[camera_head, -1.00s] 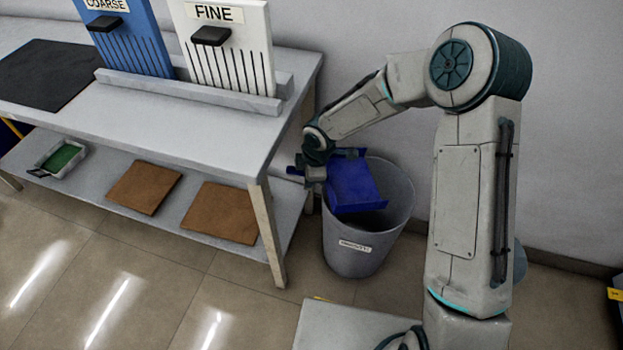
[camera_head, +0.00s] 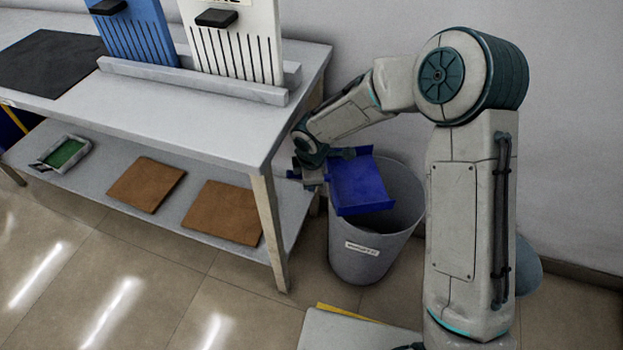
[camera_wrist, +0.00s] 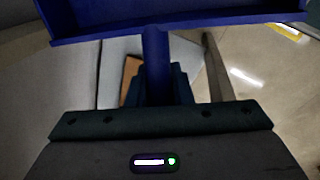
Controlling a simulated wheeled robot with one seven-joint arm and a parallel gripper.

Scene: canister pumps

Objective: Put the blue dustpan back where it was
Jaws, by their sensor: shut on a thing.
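The blue dustpan (camera_head: 361,187) is held over the left part of the mouth of a grey bin, beside the right end of the table. My gripper (camera_head: 316,176) is shut on the dustpan's handle; the wrist view shows the blue handle (camera_wrist: 156,65) between the dark fingers, with the pan (camera_wrist: 190,22) across the top of the picture. Part of the handle is hidden by the gripper in the head view.
The grey bin (camera_head: 362,259) with a white label stands on the floor right of the table (camera_head: 150,112). Blue (camera_head: 140,40) and white (camera_head: 238,55) slotted panels stand on the tabletop. Two brown mats (camera_head: 222,212) and a green-bottomed tray (camera_head: 65,153) lie on the lower shelf.

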